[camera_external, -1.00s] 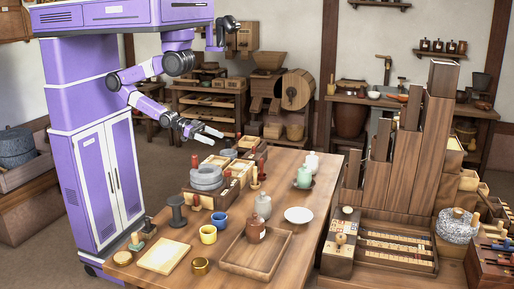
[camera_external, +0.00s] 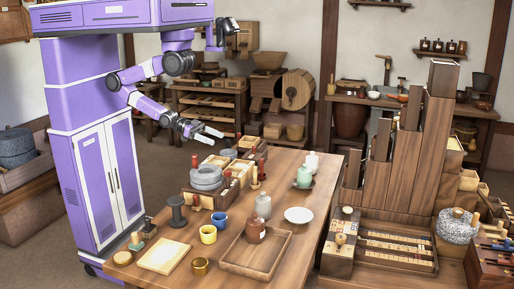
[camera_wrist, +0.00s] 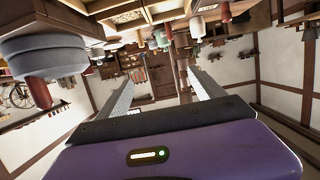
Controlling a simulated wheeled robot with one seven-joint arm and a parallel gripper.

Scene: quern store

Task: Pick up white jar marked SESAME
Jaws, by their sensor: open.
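A white jar (camera_external: 312,162) stands upright at the far end of the table; any lettering on it is too small to read. A pale green jar (camera_external: 304,177) stands on a small dark tray just in front of it. A grey jar (camera_external: 263,206) and a brown jar (camera_external: 255,230) stand nearer. My gripper (camera_external: 216,134) is open and empty, raised above the table's far left side, well left of the white jar. In the wrist view the open fingers (camera_wrist: 160,78) have nothing between them, and a whitish jar (camera_wrist: 197,26) shows at the top.
A grey stone quern (camera_external: 206,177) and divided boxes stand on the table's left side, below my gripper. Cups, a white plate (camera_external: 298,215) and a wooden tray (camera_external: 232,266) sit nearer. A tall stepped wooden stand (camera_external: 425,150) rises to the right.

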